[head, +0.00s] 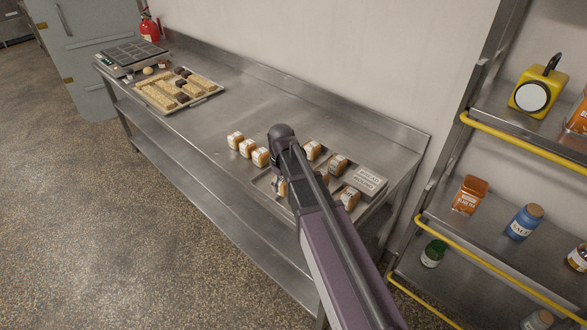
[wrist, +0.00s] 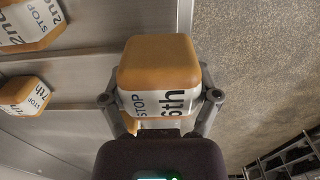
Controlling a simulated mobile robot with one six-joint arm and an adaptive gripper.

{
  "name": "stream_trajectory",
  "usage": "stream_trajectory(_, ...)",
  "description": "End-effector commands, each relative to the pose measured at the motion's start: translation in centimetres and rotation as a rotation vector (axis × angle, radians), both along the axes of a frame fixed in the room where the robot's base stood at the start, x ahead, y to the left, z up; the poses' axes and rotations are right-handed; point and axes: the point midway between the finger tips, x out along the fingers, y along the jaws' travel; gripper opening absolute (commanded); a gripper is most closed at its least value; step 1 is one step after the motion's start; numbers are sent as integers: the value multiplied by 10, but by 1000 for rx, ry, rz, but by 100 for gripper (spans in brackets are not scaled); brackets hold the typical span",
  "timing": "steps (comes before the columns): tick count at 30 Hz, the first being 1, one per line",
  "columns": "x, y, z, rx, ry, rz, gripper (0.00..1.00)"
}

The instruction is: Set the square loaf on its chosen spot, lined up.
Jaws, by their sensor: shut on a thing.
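In the wrist view my gripper (wrist: 161,99) is shut on the square loaf (wrist: 158,62), with one finger at each side. The loaf is golden brown, with a white band reading "STOP" and "6th". Floor shows beyond it on the right. In the head view my arm hides the gripper, and I cannot tell which loaf there is the held one. A shallow metal tray (head: 262,184) with several banded loaves lies towards the right end of the steel bench. The wrist view does not show whether the held loaf touches anything.
Two loaves, marked "2nd" (wrist: 30,22) and "7th" (wrist: 25,96), lie left of the held one. The bench middle (head: 222,115) is clear.

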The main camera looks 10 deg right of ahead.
Motion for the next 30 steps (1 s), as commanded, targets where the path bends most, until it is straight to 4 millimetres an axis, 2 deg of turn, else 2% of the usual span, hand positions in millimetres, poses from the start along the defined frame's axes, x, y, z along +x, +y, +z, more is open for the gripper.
stream_trajectory(8, 32, -12, -4, 0, 0, 0, 30)
stream_trajectory(21, 108, -46, -12, 0, 0, 0, 30)
stream_trajectory(25, 124, -53, -13, 0, 0, 1, 30)
stream_trajectory(30, 133, -57, -14, 0, 0, 2, 30)
